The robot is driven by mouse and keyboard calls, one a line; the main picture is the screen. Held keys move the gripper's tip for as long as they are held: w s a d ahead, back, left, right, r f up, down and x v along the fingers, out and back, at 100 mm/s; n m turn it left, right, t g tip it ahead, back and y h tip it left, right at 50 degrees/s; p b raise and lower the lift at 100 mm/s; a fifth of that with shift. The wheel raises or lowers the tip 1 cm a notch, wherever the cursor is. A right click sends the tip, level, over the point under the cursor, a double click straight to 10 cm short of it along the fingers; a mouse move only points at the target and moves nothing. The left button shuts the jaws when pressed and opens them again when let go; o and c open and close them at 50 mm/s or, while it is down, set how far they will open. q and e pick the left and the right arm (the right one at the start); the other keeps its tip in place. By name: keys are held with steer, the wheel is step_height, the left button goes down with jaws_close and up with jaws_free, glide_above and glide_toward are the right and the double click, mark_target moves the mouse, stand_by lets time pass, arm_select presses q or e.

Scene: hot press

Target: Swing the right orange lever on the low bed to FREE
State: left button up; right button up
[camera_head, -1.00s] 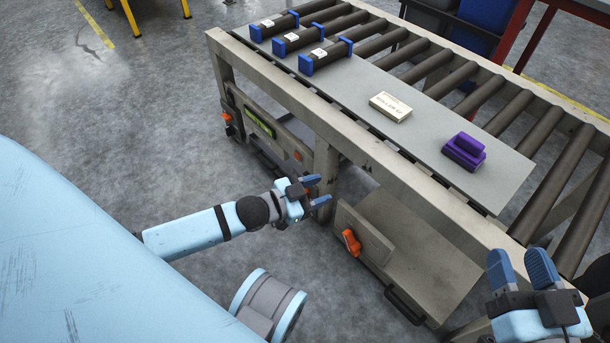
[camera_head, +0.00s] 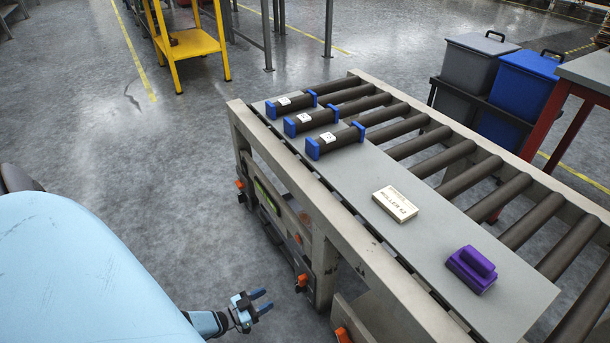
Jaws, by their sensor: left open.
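Orange levers show along the near side of the conveyor frame, low down. One (camera_head: 302,281) sits beside the frame's leg, and one (camera_head: 342,335) is at the bottom edge of the picture, mostly cut off. Another (camera_head: 240,184) is at the far left end. I cannot tell from here which way the levers are set, and the low bed is mostly out of view. My left gripper (camera_head: 262,301) is open and empty, to the left of the lever beside the leg and apart from it. My right gripper is not in view.
The roller conveyor carries a grey plate (camera_head: 436,240) with several blue-ended rollers, a labelled box (camera_head: 395,204) and a purple block (camera_head: 471,270). Blue and grey bins (camera_head: 520,84) and a red-legged table stand at the right.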

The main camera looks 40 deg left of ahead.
mark_target(299, 281)
arm_select(q)
steer(key=b+x, duration=0.2)
steer(key=x, duration=1.1)
steer(key=shift+w+f+b, duration=0.1)
steer(key=shift+w+b, duration=0.15)
steer(key=shift+b, duration=0.1)
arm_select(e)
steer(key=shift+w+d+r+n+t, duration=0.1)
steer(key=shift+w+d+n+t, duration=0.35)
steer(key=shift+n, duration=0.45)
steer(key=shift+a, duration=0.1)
arm_select(q)
steer(key=c, duration=0.8)
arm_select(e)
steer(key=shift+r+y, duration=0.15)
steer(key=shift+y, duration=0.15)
